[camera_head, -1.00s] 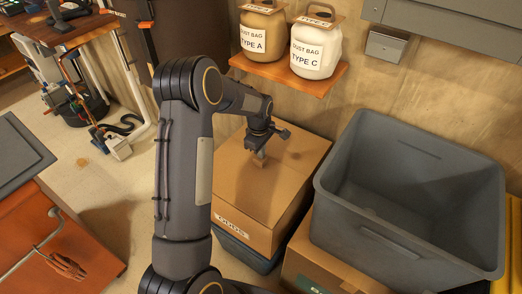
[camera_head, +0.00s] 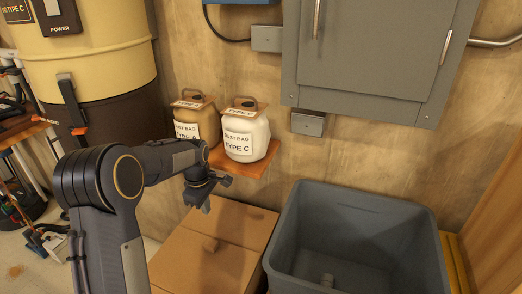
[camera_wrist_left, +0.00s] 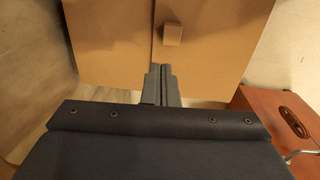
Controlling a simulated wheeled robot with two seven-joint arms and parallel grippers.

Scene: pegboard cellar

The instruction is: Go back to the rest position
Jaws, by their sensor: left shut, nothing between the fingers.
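My left gripper (camera_head: 205,204) hangs above the closed cardboard box, shut and empty. In the left wrist view its fingertips (camera_wrist_left: 161,68) are together, pointing at the box top. A small brown block (camera_head: 211,244) lies on the box, apart from the fingers; it also shows in the left wrist view (camera_wrist_left: 172,33). My left arm comes up from the lower left and bends over towards the box. My right gripper is not in view.
Behind, a wall shelf (camera_head: 258,166) holds a brown jug (camera_head: 186,125) and a white jug (camera_head: 246,138). A grey cabinet (camera_head: 380,60) hangs above the bin.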

